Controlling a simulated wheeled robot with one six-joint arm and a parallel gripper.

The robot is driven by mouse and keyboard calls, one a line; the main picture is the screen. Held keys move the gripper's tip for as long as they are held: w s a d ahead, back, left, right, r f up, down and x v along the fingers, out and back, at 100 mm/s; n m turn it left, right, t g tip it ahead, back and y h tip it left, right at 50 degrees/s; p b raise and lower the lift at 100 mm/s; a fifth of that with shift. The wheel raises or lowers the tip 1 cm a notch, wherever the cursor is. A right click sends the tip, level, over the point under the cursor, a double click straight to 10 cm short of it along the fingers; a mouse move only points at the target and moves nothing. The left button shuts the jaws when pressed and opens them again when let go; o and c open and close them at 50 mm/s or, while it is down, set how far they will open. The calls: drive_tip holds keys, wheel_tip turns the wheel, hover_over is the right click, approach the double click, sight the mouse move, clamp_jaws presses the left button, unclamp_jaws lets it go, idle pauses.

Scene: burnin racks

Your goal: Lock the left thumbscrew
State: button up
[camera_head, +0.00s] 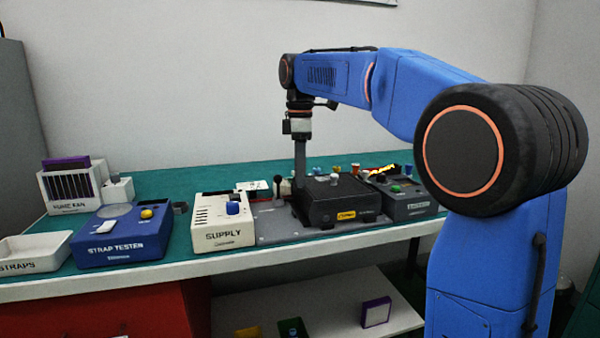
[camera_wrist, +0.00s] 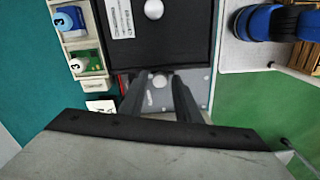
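The black box (camera_head: 336,203) stands on the grey plate (camera_head: 270,222) on the bench, with a pale round knob (camera_head: 334,179) on its top. In the wrist view, a pale round knob (camera_wrist: 159,80) sits on the grey plate by the box's edge, and another (camera_wrist: 153,9) is on the box. I cannot tell from a label which is the left thumbscrew. My gripper (camera_head: 300,178) points down at the left side of the box. In the wrist view its two dark fingers (camera_wrist: 156,90) are apart, with the nearer knob showing between them; I see no contact.
The cream supply unit (camera_head: 223,222) and blue strap tester (camera_head: 123,235) stand left of the box. A dark-tipped lever (camera_head: 278,183) stands close left of my gripper. A grey unit with knobs (camera_head: 405,198) is right of the box.

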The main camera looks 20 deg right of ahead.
clamp_jaws()
drive_tip(key=shift+m, duration=0.3)
drive_tip(key=m, duration=1.7)
drive_tip(key=shift+m, duration=0.3)
idle(0.3)
